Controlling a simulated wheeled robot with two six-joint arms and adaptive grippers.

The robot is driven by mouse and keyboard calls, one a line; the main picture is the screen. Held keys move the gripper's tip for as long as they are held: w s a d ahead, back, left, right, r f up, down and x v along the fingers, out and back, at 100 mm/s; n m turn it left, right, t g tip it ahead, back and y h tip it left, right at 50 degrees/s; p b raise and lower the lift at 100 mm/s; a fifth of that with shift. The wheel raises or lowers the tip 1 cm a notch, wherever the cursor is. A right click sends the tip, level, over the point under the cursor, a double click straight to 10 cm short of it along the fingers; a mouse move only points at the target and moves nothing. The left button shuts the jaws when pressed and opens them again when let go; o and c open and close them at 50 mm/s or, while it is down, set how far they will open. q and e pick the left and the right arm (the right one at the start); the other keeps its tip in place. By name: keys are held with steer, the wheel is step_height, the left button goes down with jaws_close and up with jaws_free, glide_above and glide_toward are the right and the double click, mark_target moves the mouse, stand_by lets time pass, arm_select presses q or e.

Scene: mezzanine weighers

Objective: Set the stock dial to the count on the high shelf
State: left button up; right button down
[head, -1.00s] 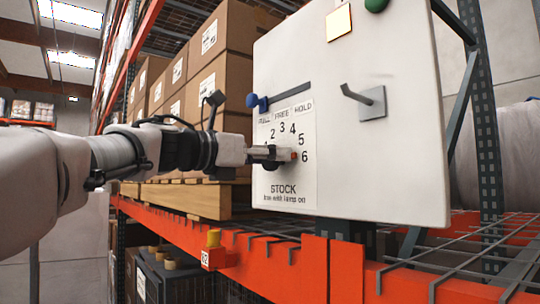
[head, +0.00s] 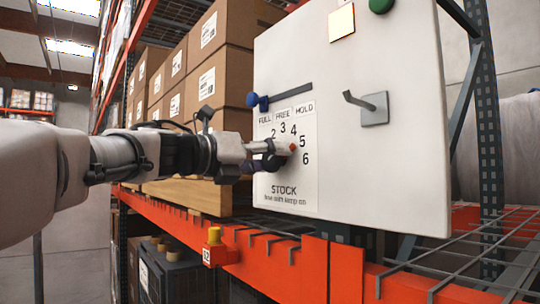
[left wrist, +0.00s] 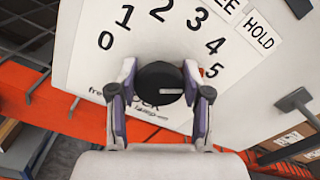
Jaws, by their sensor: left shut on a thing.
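The stock dial is a black round knob (left wrist: 160,83) with a pale mark, on a white board (head: 400,190) with numbers around it. My left gripper (head: 277,153) is shut on the knob, one finger on each side in the left wrist view (left wrist: 160,100). The pale mark lies roughly level, its right end on the side of the 5. The fingers hide part of the lower lettering. I cannot make out a count on the high shelf. My right gripper is not in view.
A blue knob (head: 253,100) sits at the left end of a dark slot above FULL, FREE and HOLD. A pale yellow square (head: 341,22) and green button (head: 381,5) are above. Cartons (head: 215,85) stand behind; an orange beam (head: 330,268) runs below.

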arm_select(q)
steer(key=o, duration=1.1)
